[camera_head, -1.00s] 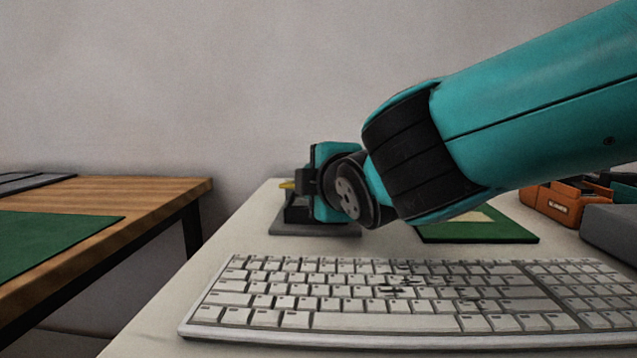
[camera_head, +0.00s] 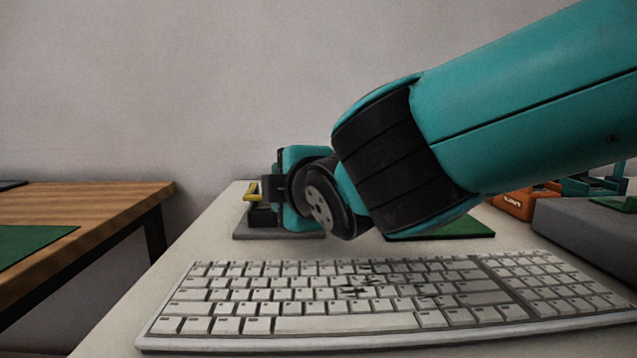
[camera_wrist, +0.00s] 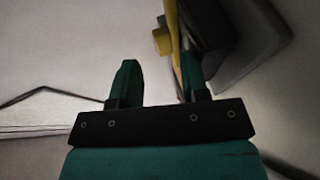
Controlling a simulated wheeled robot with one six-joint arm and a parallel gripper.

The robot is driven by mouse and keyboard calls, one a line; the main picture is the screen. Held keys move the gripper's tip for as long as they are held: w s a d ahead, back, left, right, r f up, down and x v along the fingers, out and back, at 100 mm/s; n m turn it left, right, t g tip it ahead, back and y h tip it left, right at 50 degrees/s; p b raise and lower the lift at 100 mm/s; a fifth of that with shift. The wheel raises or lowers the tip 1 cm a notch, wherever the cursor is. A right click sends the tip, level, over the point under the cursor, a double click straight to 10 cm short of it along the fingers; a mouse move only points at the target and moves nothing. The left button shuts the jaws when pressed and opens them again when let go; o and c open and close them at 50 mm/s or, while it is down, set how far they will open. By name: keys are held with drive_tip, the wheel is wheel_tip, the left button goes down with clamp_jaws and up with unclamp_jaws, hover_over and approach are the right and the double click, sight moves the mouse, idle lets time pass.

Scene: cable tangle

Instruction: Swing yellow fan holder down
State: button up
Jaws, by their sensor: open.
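The yellow fan holder (camera_head: 252,191) shows as a small yellow piece on a dark block above a grey base (camera_head: 250,235), at the far end of the white table. My arm's end hides much of it in the head view. In the wrist view the yellow holder (camera_wrist: 170,36) is a narrow upright strip with a small knob, at the top, next to a dark grey body. My gripper (camera_wrist: 160,75) is open, its two teal fingers apart. The right finger is close beside the yellow strip and dark body; I cannot tell if they touch. Nothing is seen held between the fingers.
A white keyboard (camera_head: 380,300) lies across the table front. A green board (camera_head: 450,228) lies behind it, partly under my arm. An orange box (camera_head: 513,203) and a grey block (camera_head: 580,225) stand at right. A wooden table (camera_head: 90,215) is at left, across a gap.

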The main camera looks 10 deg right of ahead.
drive_tip(key=p+v, duration=0.2)
drive_tip(key=v, duration=1.3)
